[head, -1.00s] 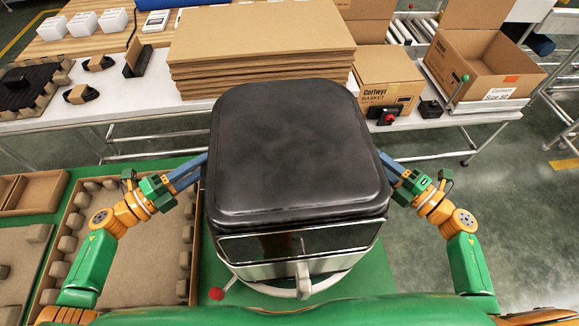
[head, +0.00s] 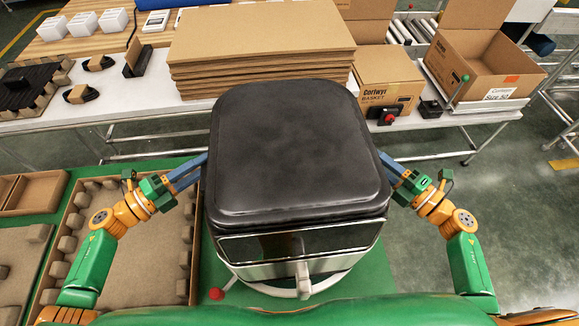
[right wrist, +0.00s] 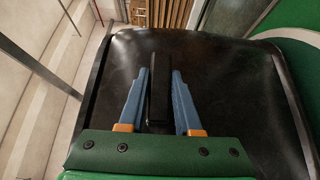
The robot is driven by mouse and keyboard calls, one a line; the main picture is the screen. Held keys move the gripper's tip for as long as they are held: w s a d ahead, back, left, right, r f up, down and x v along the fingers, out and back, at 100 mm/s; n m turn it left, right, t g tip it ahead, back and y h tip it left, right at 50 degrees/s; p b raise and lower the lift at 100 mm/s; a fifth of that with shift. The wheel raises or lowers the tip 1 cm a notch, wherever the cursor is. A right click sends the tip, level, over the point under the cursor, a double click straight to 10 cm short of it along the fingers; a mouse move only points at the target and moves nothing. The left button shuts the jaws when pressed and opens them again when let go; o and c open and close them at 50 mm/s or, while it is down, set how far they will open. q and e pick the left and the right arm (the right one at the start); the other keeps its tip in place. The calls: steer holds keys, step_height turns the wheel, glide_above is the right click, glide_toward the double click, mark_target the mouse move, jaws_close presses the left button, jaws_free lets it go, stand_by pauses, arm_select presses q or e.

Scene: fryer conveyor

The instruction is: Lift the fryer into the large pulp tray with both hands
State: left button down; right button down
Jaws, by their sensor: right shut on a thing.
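The fryer (head: 295,150) is a large black rounded box with a shiny front panel and a light front handle. It fills the middle of the head view, upright, over a white ring-shaped stand (head: 245,280). Its dark side also shows in the right wrist view (right wrist: 220,75). My right gripper (head: 388,165) is at the fryer's right side; in the right wrist view its blue fingers (right wrist: 159,75) are shut on a black bar there. My left gripper (head: 190,172) reaches the fryer's left side, fingertips hidden. The large pulp tray (head: 130,255) lies left of the fryer, its floor bare, with knobs along its edges.
The green table (head: 385,270) carries tray and fryer. Smaller brown trays (head: 38,192) lie at its left. Behind, a white bench holds a cardboard stack (head: 262,45), a closed box (head: 388,80) and an open box (head: 480,65). A red knob (head: 216,293) is near the fryer's base.

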mark_target(382, 143)
stand_by(0.4)
steer(key=shift+w+r+p, duration=0.2)
steer(key=shift+r+p, duration=0.25)
steer(key=shift+p, duration=0.05)
step_height(382, 143, up, 4)
steer(key=p, duration=0.4)
steer(key=shift+r, duration=0.25)
steer(key=shift+f, duration=0.15)
steer(key=shift+w, duration=0.1)
